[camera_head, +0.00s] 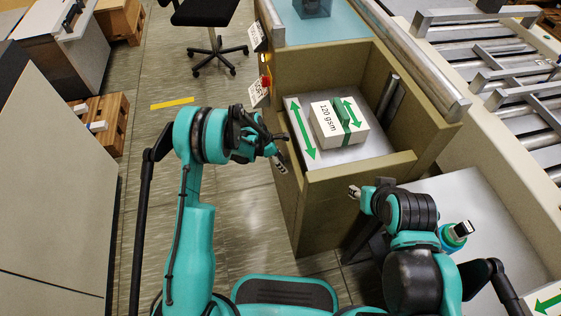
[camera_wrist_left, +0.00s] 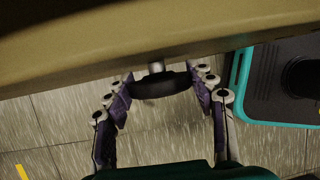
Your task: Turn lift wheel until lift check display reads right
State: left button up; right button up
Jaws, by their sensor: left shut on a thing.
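My left gripper (camera_head: 279,150) reaches the left side of an olive-brown bin. In the left wrist view its two fingers (camera_wrist_left: 160,88) close on either side of a dark lift wheel (camera_wrist_left: 160,84), which sits on a short metal shaft under the bin's edge. The wheel is hidden in the head view. Small white panels with dark marks are on the bin's left side, an upper one (camera_head: 257,37) and a lower one (camera_head: 258,92); I cannot read them or tell which is the lift check display. My right gripper (camera_head: 356,191) is near the bin's front right; its finger state is unclear.
The olive-brown bin (camera_head: 345,178) holds a metal plate (camera_head: 305,152) with a paper stack labelled 120 gsm (camera_head: 325,125). A red button (camera_head: 266,81) is beside the lower panel. A roller conveyor (camera_head: 500,80) stands at right. Floor at left is open, with a chair (camera_head: 210,15) behind.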

pick_arm(q)
jog(key=shift+t+y, duration=0.3)
jog(key=shift+t, duration=0.4)
jog(key=o, duration=1.2)
jog(key=v, duration=1.2)
jog(key=shift+s, duration=0.2)
